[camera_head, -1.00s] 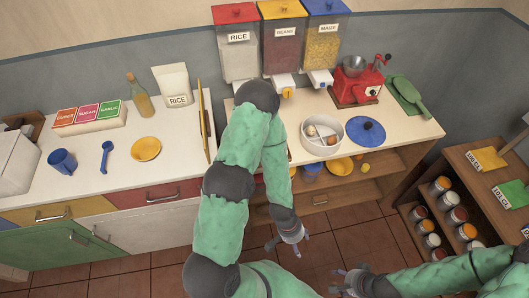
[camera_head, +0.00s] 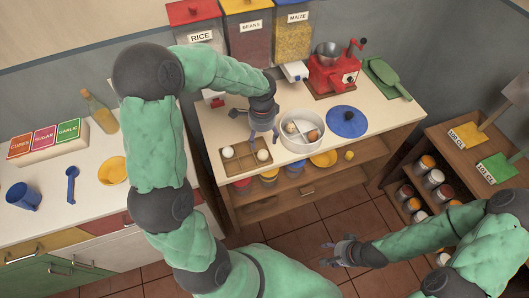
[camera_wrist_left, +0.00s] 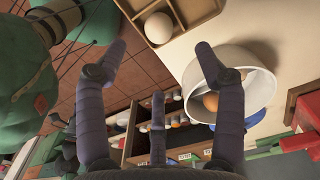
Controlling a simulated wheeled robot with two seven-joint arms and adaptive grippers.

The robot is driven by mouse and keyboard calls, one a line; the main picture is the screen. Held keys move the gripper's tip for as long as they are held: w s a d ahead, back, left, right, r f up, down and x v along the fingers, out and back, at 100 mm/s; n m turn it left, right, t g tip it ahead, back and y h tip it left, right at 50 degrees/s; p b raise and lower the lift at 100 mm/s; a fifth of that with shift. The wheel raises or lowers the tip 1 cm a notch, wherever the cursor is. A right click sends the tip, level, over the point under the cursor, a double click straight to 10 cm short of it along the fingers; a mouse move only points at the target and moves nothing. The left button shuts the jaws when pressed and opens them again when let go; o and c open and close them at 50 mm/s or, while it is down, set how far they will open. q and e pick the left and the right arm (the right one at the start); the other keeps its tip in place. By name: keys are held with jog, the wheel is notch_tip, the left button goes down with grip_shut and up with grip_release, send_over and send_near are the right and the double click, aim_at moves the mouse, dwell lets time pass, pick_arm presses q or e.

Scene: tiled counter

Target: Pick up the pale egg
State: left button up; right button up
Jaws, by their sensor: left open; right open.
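A white round bowl (camera_head: 303,146) stands on the counter, with a pale egg (camera_head: 291,127) and a browner egg (camera_head: 314,135) inside. Two whitish eggs, one left (camera_head: 228,151) and one right (camera_head: 263,155), sit in a brown compartmented tray (camera_head: 240,171) left of the bowl. My left gripper (camera_head: 263,136) is open and empty above the counter, near the bowl's left side and the tray's back. The left wrist view shows its spread fingers (camera_wrist_left: 160,62), a tray egg (camera_wrist_left: 158,28) and the bowl's brown egg (camera_wrist_left: 211,101). My right gripper (camera_head: 346,252) is open and empty over the floor.
A blue lid (camera_head: 346,121) lies right of the bowl. A red grinder (camera_head: 333,70) and dispensers (camera_head: 243,50) stand behind. A shelf below the counter holds yellow bowls (camera_head: 323,159). A side shelf (camera_head: 440,145) stands at right.

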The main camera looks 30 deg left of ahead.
aim_at(263, 151)
pick_arm(q)
notch_tip(263, 151, down, 5)
jog(key=shift+r+b, duration=0.2)
jog(key=shift+b, duration=0.3)
jog(key=shift+d+f+b, duration=0.15)
jog(key=shift+f+b, duration=0.85)
jog(key=shift+f, duration=1.6)
jog(key=c, duration=0.8)
